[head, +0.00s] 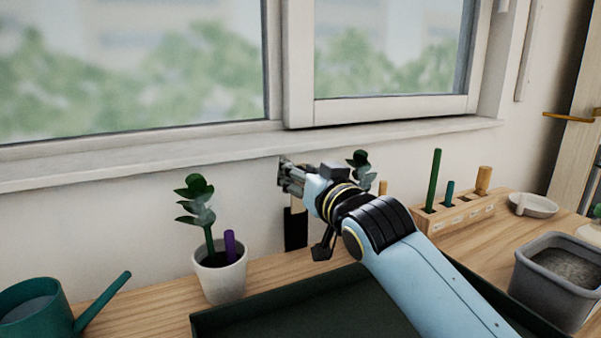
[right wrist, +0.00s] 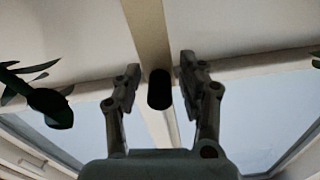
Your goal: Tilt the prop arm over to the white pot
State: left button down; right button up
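The white pot (head: 232,284) stands on the wooden bench left of centre, holding a leafy plant (head: 196,203) and a purple stick (head: 230,247). In the right wrist view, a pale wooden bar with a black rounded end, apparently the prop arm (right wrist: 160,90), lies between the spread fingers of my right gripper (right wrist: 157,78). Gaps show on both sides of it. In the head view my right gripper (head: 284,174) is by the wall below the window sill, right of and above the pot. It mostly hides the prop arm there. My left gripper is out of view.
A dark tray (head: 300,312) fills the front middle. A teal watering can (head: 35,312) stands at left. At right are a wooden rack (head: 462,214) with sticks, a small white dish (head: 533,205) and a grey tub (head: 560,290). Another plant (head: 360,158) shows behind my arm.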

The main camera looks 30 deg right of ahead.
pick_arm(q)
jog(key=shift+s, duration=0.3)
pick_arm(e)
grip_shut()
